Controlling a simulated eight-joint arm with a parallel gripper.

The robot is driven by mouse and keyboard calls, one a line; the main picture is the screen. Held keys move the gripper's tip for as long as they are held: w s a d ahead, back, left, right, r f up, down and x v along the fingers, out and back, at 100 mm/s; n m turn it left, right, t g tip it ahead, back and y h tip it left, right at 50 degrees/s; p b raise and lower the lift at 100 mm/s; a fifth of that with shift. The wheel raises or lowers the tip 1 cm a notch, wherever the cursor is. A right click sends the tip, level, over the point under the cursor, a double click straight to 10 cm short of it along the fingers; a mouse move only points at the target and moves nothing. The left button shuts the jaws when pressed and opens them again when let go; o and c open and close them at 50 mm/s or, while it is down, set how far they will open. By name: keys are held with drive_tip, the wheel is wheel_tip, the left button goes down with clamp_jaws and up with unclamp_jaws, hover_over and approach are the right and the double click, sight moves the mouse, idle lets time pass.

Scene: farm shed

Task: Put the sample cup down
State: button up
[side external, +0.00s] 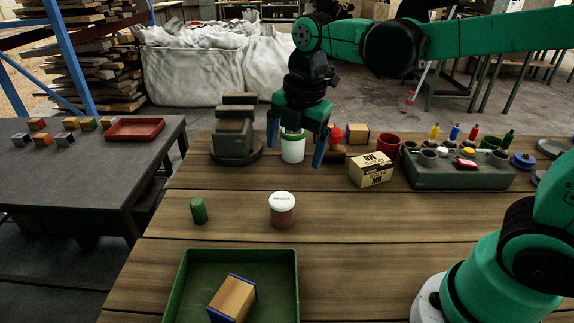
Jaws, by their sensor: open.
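A cup with a white, marked lid and a reddish-brown body (282,216) stands upright on the wooden table (350,215), clear of my gripper. A white cup with a green top (293,151) stands farther back, upright, its upper part partly hidden by my gripper. Which of the two is the sample cup, I cannot tell for sure. My gripper (296,152) points down over the white cup, with its blue fingers spread on either side of it. A gap shows between each finger and the cup.
A green tray (290,265) with a wooden block (232,298) is in front. A green cylinder (198,211) stands at left. A box (370,170), a red cup (388,145) and a dark rack (460,177) are at right. A dark device (236,140) is left of my gripper.

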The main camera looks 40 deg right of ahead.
drive_tip(key=s+d+f+m+t, duration=0.1)
drive_tip(key=s+m+t, duration=0.1)
drive_tip(key=m, duration=0.8)
drive_tip(key=s+d+m+t, duration=0.1)
drive_tip(key=s+m+t, duration=0.2)
drive_tip(key=m, duration=0.8)
drive_tip(key=shift+s+d+f, duration=0.2)
drive_tip(key=shift+d+f, duration=0.05)
drive_tip(key=shift+f, duration=0.15)
